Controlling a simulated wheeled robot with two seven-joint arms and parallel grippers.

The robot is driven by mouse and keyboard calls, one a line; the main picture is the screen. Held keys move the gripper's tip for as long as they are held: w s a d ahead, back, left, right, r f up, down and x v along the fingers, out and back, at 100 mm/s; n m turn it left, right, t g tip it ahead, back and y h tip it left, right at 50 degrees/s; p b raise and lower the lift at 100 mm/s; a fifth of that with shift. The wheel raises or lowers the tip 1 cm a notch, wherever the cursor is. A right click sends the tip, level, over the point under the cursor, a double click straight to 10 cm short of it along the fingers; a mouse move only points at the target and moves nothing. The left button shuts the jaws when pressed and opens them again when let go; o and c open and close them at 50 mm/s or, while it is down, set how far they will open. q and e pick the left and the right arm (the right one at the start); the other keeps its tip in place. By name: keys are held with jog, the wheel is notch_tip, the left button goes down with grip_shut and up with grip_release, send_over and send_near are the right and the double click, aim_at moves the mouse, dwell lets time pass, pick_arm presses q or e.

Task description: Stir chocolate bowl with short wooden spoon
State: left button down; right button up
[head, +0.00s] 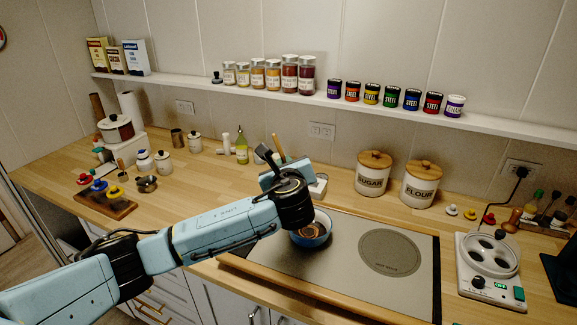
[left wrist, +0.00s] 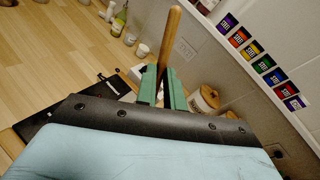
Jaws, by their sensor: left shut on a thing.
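A blue bowl (head: 309,240) with brown chocolate inside stands on the left part of the grey cooktop, partly hidden behind my left arm. My left gripper (head: 273,160) is above and behind the bowl, its fingers partly hidden by its own wrist. In the left wrist view the green fingers of my left gripper (left wrist: 164,88) are shut on a wooden spoon (left wrist: 171,38), whose handle sticks up between them. The handle also shows in the head view (head: 279,147). The spoon's lower end is hidden, so I cannot tell whether it touches the chocolate. My right gripper is not in view.
The cooktop (head: 345,275) has a bare burner on its right. Sugar (head: 373,173) and flour (head: 420,184) canisters stand behind it. A shelf (head: 200,86) with jars and tins runs above.

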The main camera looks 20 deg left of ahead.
pick_arm(q)
notch_tip(320, 180, down, 6)
jog(key=d+b, duration=0.2)
dwell(0.5)
jog(key=shift+a, duration=0.15)
